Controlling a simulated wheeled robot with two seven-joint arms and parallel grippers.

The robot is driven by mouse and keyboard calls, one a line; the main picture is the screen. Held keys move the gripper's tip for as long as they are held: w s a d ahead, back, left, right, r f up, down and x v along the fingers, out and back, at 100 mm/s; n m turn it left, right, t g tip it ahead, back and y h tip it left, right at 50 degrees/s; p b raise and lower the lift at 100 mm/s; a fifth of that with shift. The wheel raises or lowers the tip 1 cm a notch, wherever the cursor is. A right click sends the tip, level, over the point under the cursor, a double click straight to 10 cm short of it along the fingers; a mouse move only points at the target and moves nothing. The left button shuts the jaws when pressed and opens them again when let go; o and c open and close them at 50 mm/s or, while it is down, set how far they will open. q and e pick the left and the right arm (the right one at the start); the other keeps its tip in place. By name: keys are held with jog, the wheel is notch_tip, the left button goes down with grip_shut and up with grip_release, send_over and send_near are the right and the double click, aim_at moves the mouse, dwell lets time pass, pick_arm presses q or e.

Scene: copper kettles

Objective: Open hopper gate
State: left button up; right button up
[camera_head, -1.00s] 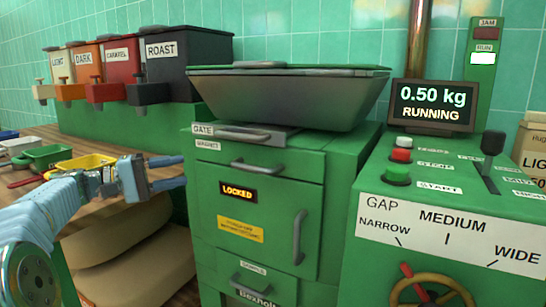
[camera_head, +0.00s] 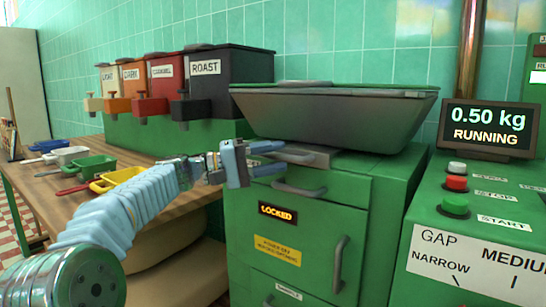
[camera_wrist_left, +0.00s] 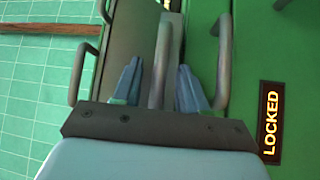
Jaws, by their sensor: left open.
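The hopper (camera_head: 335,118) is a dark grey tapered bin with a green rim on the green machine. Under it is the grey gate plate (camera_head: 322,158) with a bar handle (camera_head: 295,156); the gate looks pushed in. My left gripper (camera_head: 270,158) is open at the left end of this handle. In the left wrist view the gate handle (camera_wrist_left: 160,62) lies between the two blue fingers (camera_wrist_left: 157,88), with gaps showing on both sides. The fingers partly cover the handle in the head view. My right gripper is not in view.
The magnet drawer handle (camera_head: 298,189) is just below the gate, close to the lower finger. A lit LOCKED sign (camera_head: 278,213) is on the green front. The display (camera_head: 488,128) reads 0.50 kg RUNNING. Roast bin (camera_head: 230,85) and yellow scoop (camera_head: 118,178) are left.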

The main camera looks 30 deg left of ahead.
pick_arm(q)
jog(key=shift+d, duration=0.1)
grip_shut()
dwell(0.3)
jog(key=s+b, duration=0.4)
jog(key=s, duration=0.2)
jog(key=shift+s+a, duration=0.25)
jog(key=shift+s, duration=0.05)
grip_release()
